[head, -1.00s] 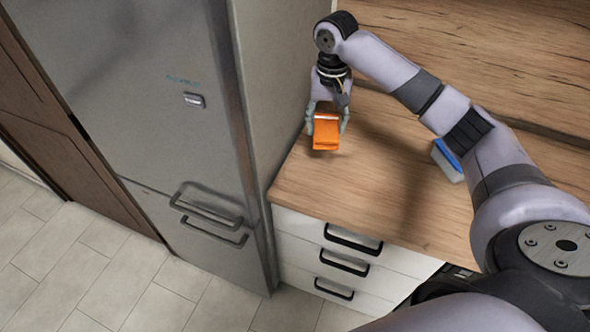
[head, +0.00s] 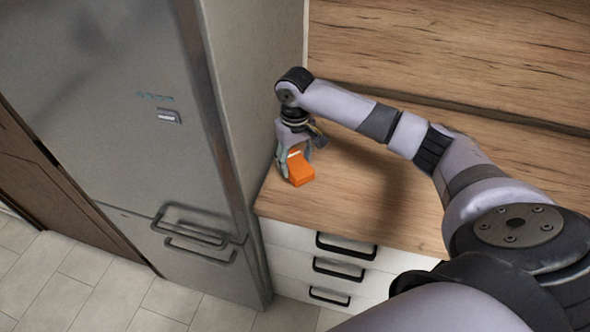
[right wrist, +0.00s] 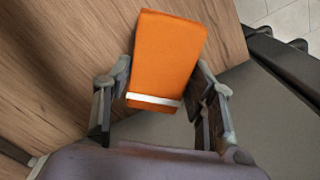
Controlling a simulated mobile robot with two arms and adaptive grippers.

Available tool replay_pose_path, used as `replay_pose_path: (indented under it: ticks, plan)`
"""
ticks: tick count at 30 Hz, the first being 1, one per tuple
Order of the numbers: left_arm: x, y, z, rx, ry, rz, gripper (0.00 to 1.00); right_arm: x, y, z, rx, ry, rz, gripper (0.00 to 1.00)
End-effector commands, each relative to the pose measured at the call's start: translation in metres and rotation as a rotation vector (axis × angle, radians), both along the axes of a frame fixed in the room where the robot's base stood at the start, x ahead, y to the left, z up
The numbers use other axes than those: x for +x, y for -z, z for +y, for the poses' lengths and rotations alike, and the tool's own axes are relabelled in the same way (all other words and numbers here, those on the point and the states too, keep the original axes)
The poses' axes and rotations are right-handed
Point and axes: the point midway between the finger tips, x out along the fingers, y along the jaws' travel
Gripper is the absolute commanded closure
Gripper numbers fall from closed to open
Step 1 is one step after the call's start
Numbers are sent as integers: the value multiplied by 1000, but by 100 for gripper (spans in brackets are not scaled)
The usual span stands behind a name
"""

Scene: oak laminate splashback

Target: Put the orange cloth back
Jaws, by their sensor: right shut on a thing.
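The orange cloth (head: 301,172) is a folded block with a white band across it. My right gripper (head: 295,165) is shut on it near the left end of the wooden counter, close to the fridge side. In the right wrist view the cloth (right wrist: 168,55) sits between the two fingers of the gripper (right wrist: 165,100), with its white band near the palm. Whether the cloth touches the counter I cannot tell. My left gripper is not in view.
The wooden counter (head: 370,200) has free room right of the cloth. The steel fridge (head: 120,110) stands close on the left. White drawers (head: 290,240) with black handles are below the counter's front edge. The wooden splashback (head: 450,50) rises behind.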

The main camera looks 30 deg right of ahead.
Motion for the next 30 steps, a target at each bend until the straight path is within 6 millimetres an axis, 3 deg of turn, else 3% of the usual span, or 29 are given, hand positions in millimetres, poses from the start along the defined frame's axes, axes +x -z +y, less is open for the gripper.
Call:
replay_pose_path:
  ticks: [4,12,25,26,30]
  plan:
    - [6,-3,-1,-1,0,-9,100,0,12,1,1,-1,2,71]
    - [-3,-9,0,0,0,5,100,0,48,0,0,1,2,71]
    - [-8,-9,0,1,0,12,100,0,55,1,1,0,0,71]
    - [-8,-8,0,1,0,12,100,0,55,0,1,0,0,47]
    - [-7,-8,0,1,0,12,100,0,55,0,1,0,0,38]
